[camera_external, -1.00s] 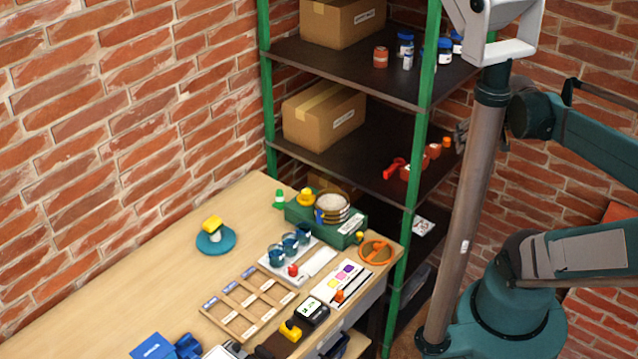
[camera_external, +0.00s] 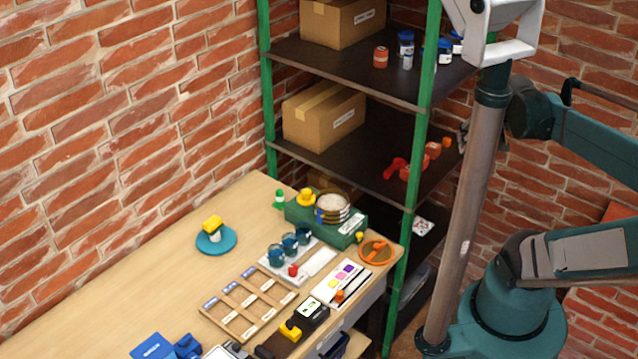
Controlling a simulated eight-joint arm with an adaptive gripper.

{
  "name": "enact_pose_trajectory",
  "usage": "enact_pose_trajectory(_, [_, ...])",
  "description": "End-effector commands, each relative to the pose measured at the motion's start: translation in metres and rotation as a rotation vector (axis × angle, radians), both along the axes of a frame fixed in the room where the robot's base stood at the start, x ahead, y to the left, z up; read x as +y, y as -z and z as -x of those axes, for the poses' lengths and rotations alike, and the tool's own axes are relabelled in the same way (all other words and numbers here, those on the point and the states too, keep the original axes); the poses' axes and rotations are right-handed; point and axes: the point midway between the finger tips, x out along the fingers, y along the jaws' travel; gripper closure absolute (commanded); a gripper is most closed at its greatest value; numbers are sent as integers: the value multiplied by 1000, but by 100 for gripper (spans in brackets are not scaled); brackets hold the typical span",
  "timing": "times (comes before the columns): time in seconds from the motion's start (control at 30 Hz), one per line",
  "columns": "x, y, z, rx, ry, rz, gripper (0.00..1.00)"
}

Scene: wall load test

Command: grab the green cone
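The green cone (camera_external: 280,199) is small, with a white band, and stands upright near the back edge of the wooden table. It is just left of the green box-like device (camera_external: 345,238). My gripper (camera_external: 463,136) shows only as small dark finger-like parts left of the big column, by the shelf rack. The column hides the rest of it. It is well to the right of the cone and apart from it. Its opening is too small and too hidden to make out.
The wooden table (camera_external: 130,276) has free room at its left. Blue cups (camera_external: 290,243) and a divided wooden tray (camera_external: 246,306) lie nearer the front. A green-posted shelf rack (camera_external: 427,75) stands behind the table's right end.

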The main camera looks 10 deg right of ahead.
Motion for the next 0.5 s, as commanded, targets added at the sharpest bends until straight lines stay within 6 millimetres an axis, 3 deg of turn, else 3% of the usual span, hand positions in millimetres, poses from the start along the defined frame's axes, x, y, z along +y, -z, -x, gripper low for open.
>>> enact_pose_trajectory(0.27, [21, 18, -16, 18, 2, -53, 65])
enact_pose_trajectory(0.5, [57, 45, -37, 54, 10, -137, 65])
